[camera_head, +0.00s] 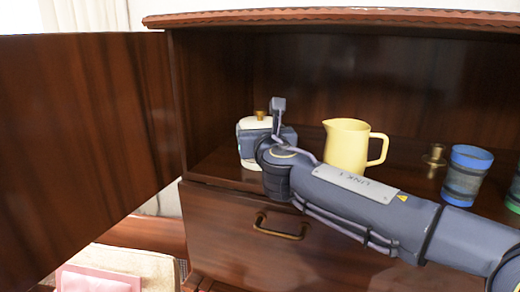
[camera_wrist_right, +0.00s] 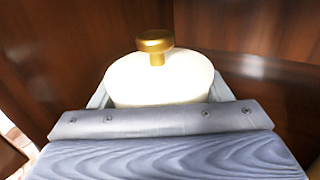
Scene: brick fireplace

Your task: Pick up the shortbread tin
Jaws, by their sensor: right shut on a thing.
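The shortbread tin (camera_head: 249,124) is a cream, rounded container with a gold knob on its lid. It is upright at the left of the cabinet's open compartment. My right gripper (camera_head: 262,137) is shut on it, and the wrist and arm hide part of its right side. In the right wrist view, the tin's cream lid and gold knob (camera_wrist_right: 157,68) show between the two fingers of my right gripper (camera_wrist_right: 158,94). I cannot tell whether its base touches the shelf. My left gripper is not in view.
A yellow jug (camera_head: 346,147) stands right of the tin, behind my arm. Farther right are a small brass object (camera_head: 435,159), a blue striped cup (camera_head: 466,175) and a partly cut-off green-based cup (camera_head: 514,193). The open cabinet door (camera_head: 80,150) fills the left. A drawer with a handle (camera_head: 281,228) lies below.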

